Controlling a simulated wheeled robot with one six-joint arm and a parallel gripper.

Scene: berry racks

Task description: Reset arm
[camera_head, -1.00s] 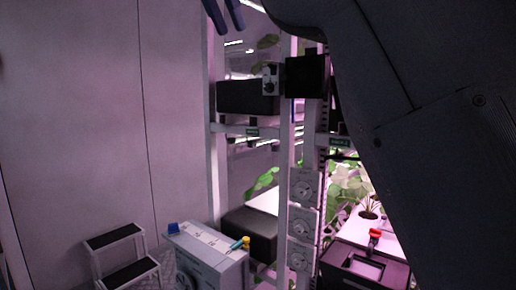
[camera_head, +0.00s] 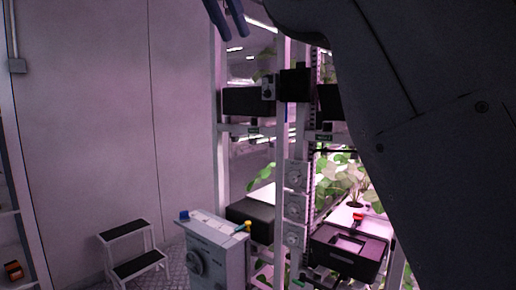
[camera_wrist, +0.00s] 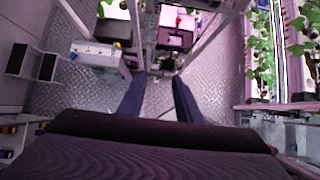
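My gripper shows in the wrist view (camera_wrist: 160,98) with its two dark blue fingers spread apart, and only the floor shows between them. Its fingers also show at the top edge of the head view (camera_head: 226,18). It is open and empty, high above the floor. My dark arm (camera_head: 430,110) fills the right side of the head view and hides part of the rack there.
A white rack (camera_head: 225,180) with black trays and green plants stands ahead. A white cabinet (camera_head: 212,256) and a two-step stool (camera_head: 128,228) stand left of it. Shelving (camera_head: 30,250) edges the far left. Patterned floor (camera_wrist: 100,90) is clear below.

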